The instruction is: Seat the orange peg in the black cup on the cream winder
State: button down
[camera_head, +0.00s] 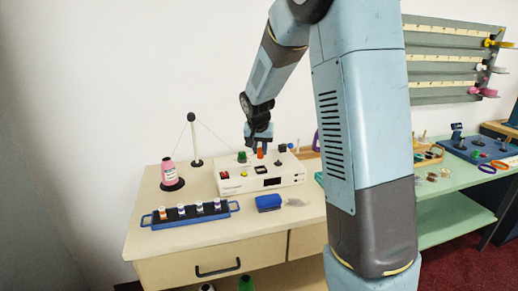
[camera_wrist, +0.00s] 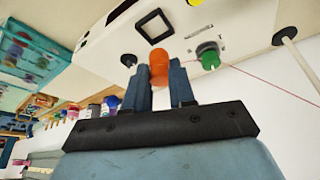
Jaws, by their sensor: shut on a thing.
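The cream winder (camera_head: 287,178) is a box on the counter, and its top also shows in the wrist view (camera_wrist: 105,35). My gripper (camera_head: 259,143) is above its back part, pointing down. In the wrist view my gripper (camera_wrist: 160,85) is shut on the orange peg (camera_wrist: 159,62), which sticks out beyond the fingertips. The peg shows in the head view (camera_head: 260,154) just over the winder top. A small round black piece (camera_wrist: 128,60), perhaps the black cup, lies beside the peg. I cannot tell whether the peg touches the winder or a cup.
A green knob (camera_head: 242,157) stands close beside the peg, and a dark knob (camera_head: 282,148) is on its other side. A thread stand (camera_head: 194,140), pink spool (camera_head: 169,172), blue rack (camera_head: 190,215) and blue block (camera_head: 268,203) are around the winder.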

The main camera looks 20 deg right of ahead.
jog(key=shift+d+f, duration=0.1)
jog(key=shift+f, duration=2.5)
jog(key=shift+f, duration=0.15)
jog(key=c, duration=0.9)
grip_release()
jog(key=shift+o, duration=0.2)
jog(key=v, duration=1.3)
jog(key=shift+r, duration=0.35)
jog(key=shift+s, duration=0.2)
